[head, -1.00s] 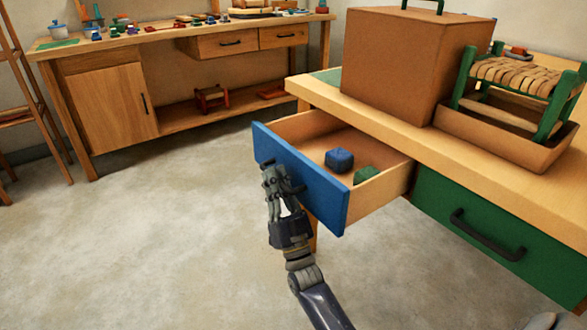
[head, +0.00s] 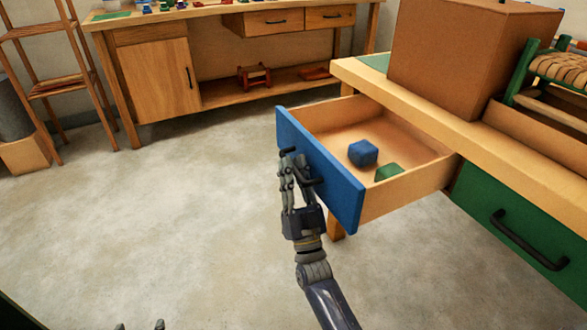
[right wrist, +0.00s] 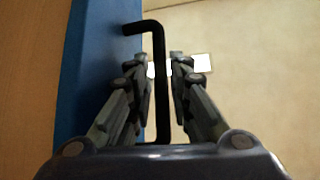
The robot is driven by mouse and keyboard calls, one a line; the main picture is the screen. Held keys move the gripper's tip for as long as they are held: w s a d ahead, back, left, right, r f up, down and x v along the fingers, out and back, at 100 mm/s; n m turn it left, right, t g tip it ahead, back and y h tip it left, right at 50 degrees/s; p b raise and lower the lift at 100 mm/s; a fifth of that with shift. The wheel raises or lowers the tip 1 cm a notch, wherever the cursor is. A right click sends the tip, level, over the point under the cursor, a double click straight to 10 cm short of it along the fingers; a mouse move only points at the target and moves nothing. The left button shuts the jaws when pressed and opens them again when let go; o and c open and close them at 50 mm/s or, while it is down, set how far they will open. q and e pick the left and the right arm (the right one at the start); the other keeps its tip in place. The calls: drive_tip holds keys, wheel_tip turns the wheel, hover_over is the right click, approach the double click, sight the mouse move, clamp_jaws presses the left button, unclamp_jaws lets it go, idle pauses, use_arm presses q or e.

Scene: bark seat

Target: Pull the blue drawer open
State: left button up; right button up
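The blue drawer (head: 322,175) stands well out from the workbench on the right; its blue front also shows at the left of the right wrist view (right wrist: 85,75). A blue block (head: 363,153) and a green block (head: 388,172) lie inside. My right gripper (head: 296,158) is at the drawer front, its fingers closed in on either side of the black handle (right wrist: 159,85), which passes between them in the right wrist view. Contact with each pad is hard to make out. Only two fingertips of my left gripper (head: 140,326) show at the bottom edge, apart.
The workbench (head: 425,108) carries a large brown box (head: 445,60) and a woven stool (head: 560,68). A closed green drawer (head: 500,215) sits right of the blue one. Another bench (head: 155,75) and a wooden rack (head: 50,85) stand behind. The floor at left is clear.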

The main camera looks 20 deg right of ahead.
drive_tip(key=v, duration=1.2)
drive_tip(key=shift+w, duration=0.1)
idle(0.4)
